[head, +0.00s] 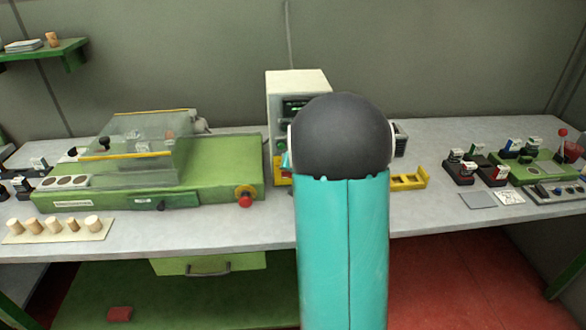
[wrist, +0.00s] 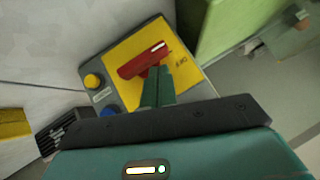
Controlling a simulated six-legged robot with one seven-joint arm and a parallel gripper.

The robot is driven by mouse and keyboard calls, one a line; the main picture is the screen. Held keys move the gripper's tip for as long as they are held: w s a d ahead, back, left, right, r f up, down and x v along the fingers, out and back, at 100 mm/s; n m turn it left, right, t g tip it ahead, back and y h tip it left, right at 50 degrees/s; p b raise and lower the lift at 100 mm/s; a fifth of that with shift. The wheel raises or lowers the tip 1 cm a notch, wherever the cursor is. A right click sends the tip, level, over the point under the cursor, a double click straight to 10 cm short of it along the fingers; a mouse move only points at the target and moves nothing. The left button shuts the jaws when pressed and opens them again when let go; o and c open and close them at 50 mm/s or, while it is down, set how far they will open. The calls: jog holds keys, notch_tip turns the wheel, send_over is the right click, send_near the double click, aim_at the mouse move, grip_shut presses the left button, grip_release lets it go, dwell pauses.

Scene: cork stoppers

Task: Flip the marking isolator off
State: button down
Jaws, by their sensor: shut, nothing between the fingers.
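The isolator shows in the wrist view as a red handle (wrist: 145,60) on a yellow plate (wrist: 125,50), set on a grey panel. The handle lies slanted, with its right end higher in the picture. My gripper (wrist: 158,72) is shut and empty, its teal fingertips at the handle's lower edge near its middle. I cannot tell whether they touch it. A yellow button (wrist: 93,81) and a blue button (wrist: 109,112) sit on the same panel.
A green machine (head: 220,170) with a clear cover and a red stop button (head: 245,200) stands left of the cabinet. Corks (head: 63,227) stand on a board at front left. A yellow bracket (head: 410,181) and several small stamps (head: 460,170) are to the right.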

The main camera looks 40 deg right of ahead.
jog(key=shift+a+r, duration=0.1)
jog(key=shift+r, duration=0.75)
jog(key=s+a+r, duration=0.4)
jog(key=s+r, duration=0.1)
jog(key=r, duration=0.6)
jog(key=shift+s, duration=0.4)
